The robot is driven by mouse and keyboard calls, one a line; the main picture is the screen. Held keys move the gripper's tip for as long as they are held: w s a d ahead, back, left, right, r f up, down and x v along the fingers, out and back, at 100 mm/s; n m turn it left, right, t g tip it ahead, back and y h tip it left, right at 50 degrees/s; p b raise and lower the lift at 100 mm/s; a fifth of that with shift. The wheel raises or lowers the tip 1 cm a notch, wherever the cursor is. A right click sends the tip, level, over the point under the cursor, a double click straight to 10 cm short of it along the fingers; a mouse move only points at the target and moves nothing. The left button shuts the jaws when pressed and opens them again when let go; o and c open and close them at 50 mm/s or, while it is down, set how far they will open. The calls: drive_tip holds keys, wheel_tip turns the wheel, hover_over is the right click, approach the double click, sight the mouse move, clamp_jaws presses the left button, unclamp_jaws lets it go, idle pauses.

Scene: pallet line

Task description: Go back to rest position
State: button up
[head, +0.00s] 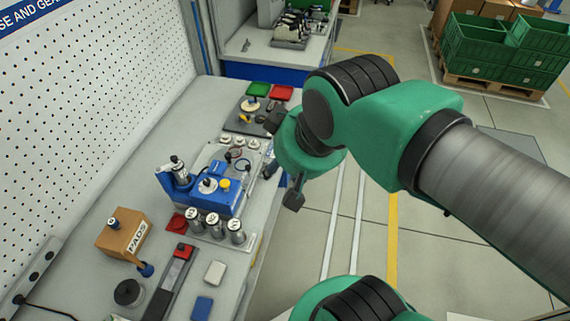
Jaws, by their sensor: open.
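My gripper (280,160) is at the end of my green and grey arm, over the right edge of the workbench (262,222). Its dark fingers show apart on either side of the green wrist, and I see nothing held between them. Part of the gripper is hidden behind the wrist. It is to the right of the blue fixture (213,196), which has a yellow knob on top. Whether it touches anything there I cannot tell.
Metal cylinders (213,223) stand in front of the fixture. A cardboard box (123,235) marked "PADS" is at the left. Green (258,89) and red (281,93) trays are at the bench's far end. A pegboard (90,90) borders the left. Open floor is at right, with green crates (480,50) behind.

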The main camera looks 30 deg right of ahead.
wheel_tip(320, 180, down, 8)
drive_tip(key=b, duration=0.8)
idle(1.1)
